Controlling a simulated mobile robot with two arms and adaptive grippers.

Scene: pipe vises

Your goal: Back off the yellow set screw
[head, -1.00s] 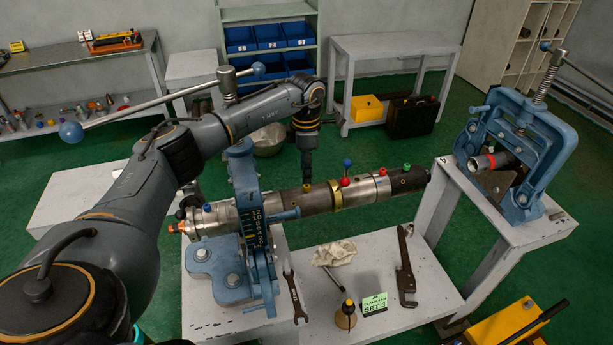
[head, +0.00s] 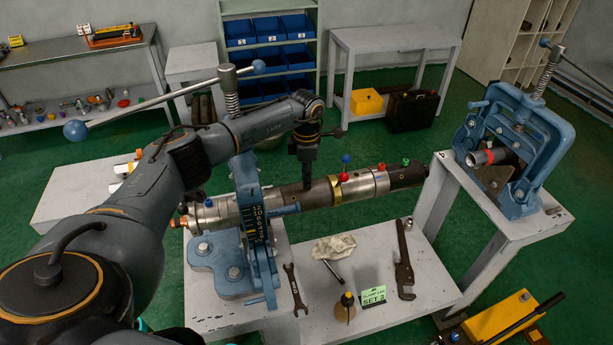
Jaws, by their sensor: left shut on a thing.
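A long steel pipe assembly (head: 315,195) lies clamped in a blue vise (head: 245,195) on the near bench. It carries a brass-yellow collar (head: 334,189), a raised blue-headed screw (head: 346,159), red-headed screws (head: 344,177) and a green-headed screw (head: 405,162). My left gripper (head: 306,184) points straight down at the top of the pipe, just left of the collar. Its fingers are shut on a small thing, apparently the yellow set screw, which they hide. My right gripper is not in view.
A wrench (head: 295,290), a rag (head: 334,247), a pipe wrench (head: 404,262) and a green card (head: 374,298) lie on the bench. A second blue vise (head: 515,150) stands on the right bench. The left vise's long handle (head: 160,100) slants past my arm.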

